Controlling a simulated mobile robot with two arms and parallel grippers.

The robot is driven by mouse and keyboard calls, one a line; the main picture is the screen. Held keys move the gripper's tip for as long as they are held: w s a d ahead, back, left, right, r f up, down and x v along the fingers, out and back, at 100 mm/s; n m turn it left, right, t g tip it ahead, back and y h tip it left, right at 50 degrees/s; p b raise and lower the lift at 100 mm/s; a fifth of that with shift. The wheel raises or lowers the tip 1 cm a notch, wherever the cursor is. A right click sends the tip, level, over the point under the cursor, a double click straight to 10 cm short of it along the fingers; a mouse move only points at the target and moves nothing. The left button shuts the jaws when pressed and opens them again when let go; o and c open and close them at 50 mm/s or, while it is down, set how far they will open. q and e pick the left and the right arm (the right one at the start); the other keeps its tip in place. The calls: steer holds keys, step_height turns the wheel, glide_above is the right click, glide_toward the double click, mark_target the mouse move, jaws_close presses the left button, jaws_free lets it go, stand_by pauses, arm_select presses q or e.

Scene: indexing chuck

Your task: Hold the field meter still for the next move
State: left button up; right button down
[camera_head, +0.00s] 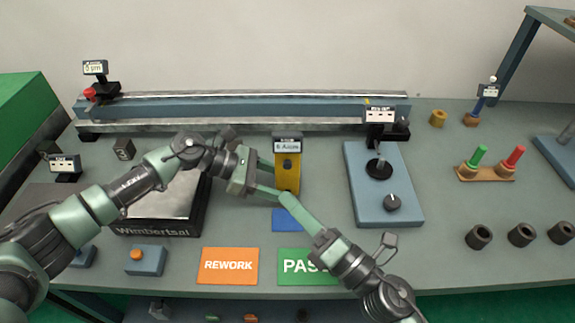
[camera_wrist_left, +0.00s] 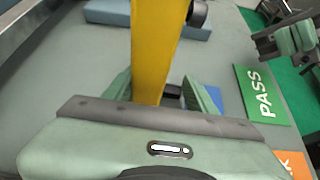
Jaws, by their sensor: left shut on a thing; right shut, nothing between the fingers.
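The yellow field meter (camera_head: 287,176) stands upright near the middle of the bench, with a small display at its top. It also shows as a yellow body in the left wrist view (camera_wrist_left: 155,48). My left gripper (camera_head: 268,178) comes in from the left and is shut on the meter's body; its fingers show on either side in the wrist view (camera_wrist_left: 160,95). My right gripper (camera_head: 290,203) is shut and empty, its tips in front of the meter's lower part in the head view. It is apart from the meter in the wrist view (camera_wrist_left: 296,40).
A blue pad (camera_head: 285,223) lies before the meter, with orange REWORK (camera_head: 229,266) and green PASS (camera_head: 297,267) cards nearer the front. A grey-blue box with a knob (camera_head: 393,203) stands right. A weighing scale (camera_head: 150,228) is left. A long rail (camera_head: 230,108) runs behind.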

stand_by(0.4)
arm_select(q)
steer(key=o, duration=1.1)
